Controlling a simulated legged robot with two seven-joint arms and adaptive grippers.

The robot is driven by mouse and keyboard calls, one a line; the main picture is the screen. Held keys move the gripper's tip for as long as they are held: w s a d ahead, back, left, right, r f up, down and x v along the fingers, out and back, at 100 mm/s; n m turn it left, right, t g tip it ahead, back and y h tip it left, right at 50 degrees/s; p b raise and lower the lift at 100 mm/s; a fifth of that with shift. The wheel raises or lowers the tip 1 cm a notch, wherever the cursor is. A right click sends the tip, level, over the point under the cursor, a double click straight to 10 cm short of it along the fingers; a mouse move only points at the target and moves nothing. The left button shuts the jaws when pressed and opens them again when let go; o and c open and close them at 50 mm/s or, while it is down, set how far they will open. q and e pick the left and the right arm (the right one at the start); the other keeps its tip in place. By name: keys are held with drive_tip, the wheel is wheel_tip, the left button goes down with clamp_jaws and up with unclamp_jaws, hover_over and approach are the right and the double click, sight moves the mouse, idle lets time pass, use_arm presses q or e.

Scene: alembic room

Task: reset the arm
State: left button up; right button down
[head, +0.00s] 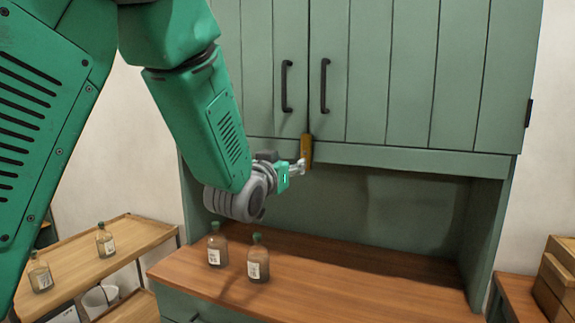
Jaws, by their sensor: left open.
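My left arm comes in from the upper left, green with a grey wrist. My left gripper (300,167) is at the lower edge of the green cabinet doors (365,70), above the wooden counter. It is open, and its fingers are small in view. A brass-coloured piece (307,150) is right at the fingertips, below the seam of the two doors; I cannot tell whether they touch. Both doors are shut. My right gripper is not in view.
Two bottles with green stoppers, one (217,245) and another (258,259), stand on the wooden counter (360,285) below my wrist. A wooden shelf cart (140,232) with more bottles is at left. Wooden boxes (558,275) sit at right. The counter's right part is clear.

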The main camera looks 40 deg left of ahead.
use_arm(q)
drive_tip(key=shift+s, duration=0.2)
idle(0.4)
drive_tip(key=s+d+f+m+g+h+b, duration=0.1)
drive_tip(key=s+d+f+g, duration=0.2)
drive_tip(key=f, duration=0.9)
drive_tip(key=s+d+f+g+h+b, duration=0.1)
drive_tip(key=s+f+g, duration=0.25)
drive_tip(key=f, duration=0.85)
drive_tip(key=s+d+f+m+g+h+b, duration=0.15)
drive_tip(key=s+f, duration=0.35)
drive_tip(key=f, duration=0.8)
drive_tip(key=s+d+f+g+b, duration=0.1)
drive_tip(key=s+d+f+g, duration=0.2)
drive_tip(key=s+f, duration=0.6)
drive_tip(key=s+d+f+g+b, duration=0.1)
drive_tip(key=s+d+f+g, duration=0.2)
drive_tip(key=s+f, duration=0.7)
drive_tip(key=s+g+h, duration=0.1)
drive_tip(key=s+g, duration=0.1)
drive_tip(key=s, duration=0.4)
drive_tip(key=shift+s+d+m+g+b, duration=0.25)
drive_tip(key=shift+s+m+g+b, duration=0.05)
drive_tip(key=shift+s+m+g, duration=0.1)
drive_tip(key=shift+f, duration=0.1)
